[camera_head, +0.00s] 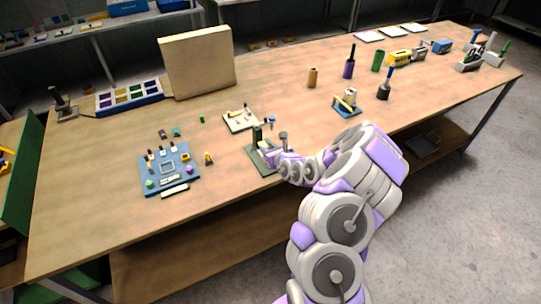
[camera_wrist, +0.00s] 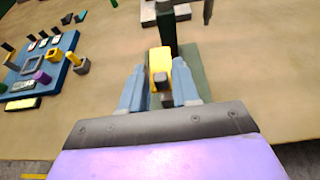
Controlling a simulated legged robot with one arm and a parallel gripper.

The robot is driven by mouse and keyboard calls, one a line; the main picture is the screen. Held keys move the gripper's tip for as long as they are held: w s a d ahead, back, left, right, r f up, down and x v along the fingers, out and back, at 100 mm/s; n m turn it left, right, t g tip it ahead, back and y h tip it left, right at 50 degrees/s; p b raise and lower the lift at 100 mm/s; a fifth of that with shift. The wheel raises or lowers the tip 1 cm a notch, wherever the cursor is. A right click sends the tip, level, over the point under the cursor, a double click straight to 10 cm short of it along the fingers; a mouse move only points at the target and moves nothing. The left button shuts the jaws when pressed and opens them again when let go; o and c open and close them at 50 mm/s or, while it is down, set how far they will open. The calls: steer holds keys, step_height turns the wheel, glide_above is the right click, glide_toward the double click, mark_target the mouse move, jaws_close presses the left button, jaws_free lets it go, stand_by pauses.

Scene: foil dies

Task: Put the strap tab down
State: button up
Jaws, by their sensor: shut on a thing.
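My gripper (camera_wrist: 160,78) shows in the wrist view with its two blue-grey fingers on either side of a small yellow piece (camera_wrist: 159,59) with a dark grey end. This seems to be the strap tab, held between the fingers. It is over or on a dark green base plate (camera_wrist: 192,72), in front of a dark upright post (camera_wrist: 167,28). I cannot tell whether it touches the plate. In the head view my gripper (camera_head: 269,153) is low at the green plate (camera_head: 257,159), beside the post (camera_head: 257,136), and hides most of the held piece.
A blue board (camera_head: 152,181) with several small parts lies to the left, with a small yellow piece (camera_head: 208,158) beside it. A pale tray (camera_head: 236,126) lies just behind the post. A blue-based fixture (camera_head: 346,111) stands to the right. Bare wood lies left of the plate's front.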

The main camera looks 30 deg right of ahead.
steer(key=shift+w+d+f, duration=0.1)
steer(key=shift+w+d, duration=0.45)
steer(key=shift+d, duration=0.25)
steer(key=shift+w+d+f+b, duration=0.1)
steer(key=shift+d+f+b, duration=0.05)
steer(key=shift+f+b, duration=0.15)
steer(key=f, duration=0.3)
steer(key=shift+a+b, duration=0.2)
steer(key=shift+b, duration=0.2)
steer(key=shift+r, duration=0.1)
steer(key=o, duration=1)
